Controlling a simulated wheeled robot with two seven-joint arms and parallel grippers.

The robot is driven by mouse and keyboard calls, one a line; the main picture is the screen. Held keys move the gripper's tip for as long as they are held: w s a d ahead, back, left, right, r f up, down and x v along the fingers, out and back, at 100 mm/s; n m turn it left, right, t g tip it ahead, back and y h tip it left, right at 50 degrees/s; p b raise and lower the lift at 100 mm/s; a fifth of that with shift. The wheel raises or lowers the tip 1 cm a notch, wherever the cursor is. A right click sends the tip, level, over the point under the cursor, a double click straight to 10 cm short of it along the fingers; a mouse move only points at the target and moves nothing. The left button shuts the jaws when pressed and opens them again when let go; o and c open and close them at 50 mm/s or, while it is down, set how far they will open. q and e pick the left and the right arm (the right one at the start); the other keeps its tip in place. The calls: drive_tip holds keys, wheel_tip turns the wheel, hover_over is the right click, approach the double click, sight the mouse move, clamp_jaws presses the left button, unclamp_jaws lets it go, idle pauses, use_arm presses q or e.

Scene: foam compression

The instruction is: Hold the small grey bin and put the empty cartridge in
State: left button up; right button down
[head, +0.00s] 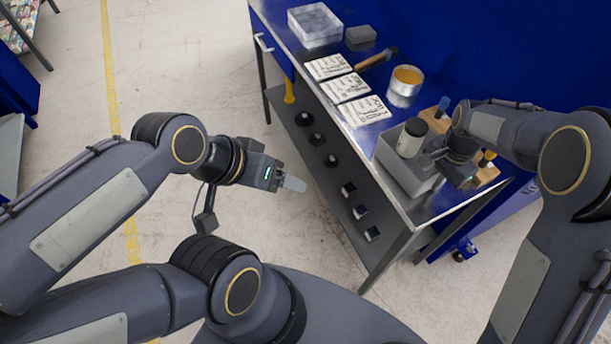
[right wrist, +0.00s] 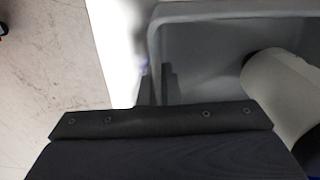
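The small grey bin (head: 393,172) stands at the near end of the bench. A white cylinder with a dark top, the cartridge (head: 409,146), is in the bin, its upper part above the rim. In the right wrist view the bin (right wrist: 215,12) shows from above, with the cartridge (right wrist: 285,90) leaning inside. My right gripper (head: 437,156) is at the bin's right side; in its wrist view the fingers sit on both sides of the bin wall. My left gripper (head: 292,183) is empty, over the floor left of the bench; its finger gap cannot be made out.
White printed packets (head: 346,87) lie in a row along the bench (head: 318,62). A tin with orange contents (head: 406,78), a hammer (head: 378,59), a clear box (head: 315,25) and a grey block (head: 360,35) stand farther back. Wooden blocks are beside my right gripper. Small dark items line the lower shelf.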

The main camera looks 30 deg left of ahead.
idle(0.4)
drive_tip(key=c, duration=1.6)
unclamp_jaws()
drive_tip(key=shift+o, duration=0.2)
drive_tip(key=shift+r, duration=0.1)
wheel_tip(320, 180, up, 12)
drive_tip(key=shift+f, duration=0.15)
drive_tip(key=s+d+r+n+y, duration=0.1)
drive_tip(key=s+d+r+y, duration=0.25)
drive_tip(key=s+d, duration=0.35)
drive_tip(key=s+d+n+t, duration=0.2)
drive_tip(key=s+d, duration=0.1)
drive_tip(key=s, duration=0.6)
drive_tip(key=s+d+n+t, duration=0.1)
drive_tip(key=s+d+t, duration=0.2)
drive_tip(key=s, duration=0.6)
drive_tip(key=shift+s+d+n+t, duration=0.3)
drive_tip(key=shift+s+d+n, duration=0.1)
drive_tip(key=shift+d, duration=0.05)
